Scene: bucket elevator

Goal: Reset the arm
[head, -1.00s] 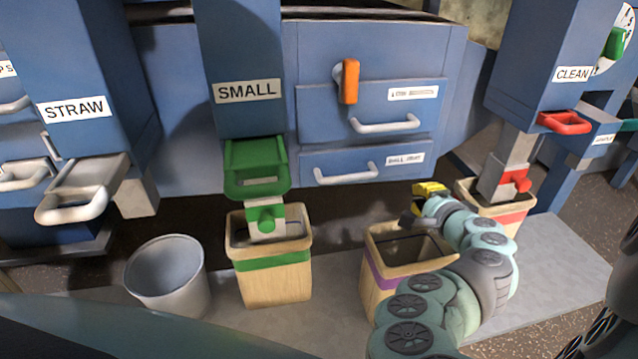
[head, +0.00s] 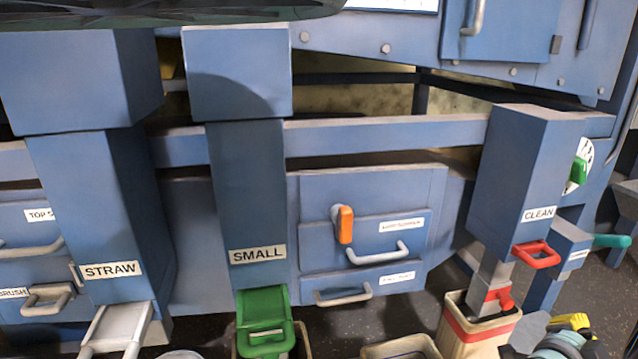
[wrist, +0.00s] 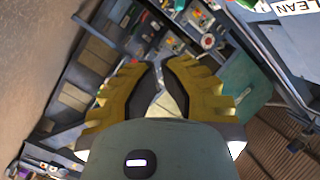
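My gripper (wrist: 156,68) shows in the wrist view with two yellow, dark-padded fingers. There is a gap between them and nothing is held. In the head view, part of my arm with yellow on it (head: 572,320) is at the lower right corner, right of the red-banded bin (head: 462,335) under the CLEAN chute (head: 525,180). The rest of the arm is cut off by the frame's bottom edge.
The blue machine fills the head view, with the STRAW chute (head: 95,220), the SMALL chute (head: 248,190) and its green gate (head: 263,310). An orange handle (head: 345,225) sits on the middle panel. Another bin (head: 400,346) shows at the bottom edge.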

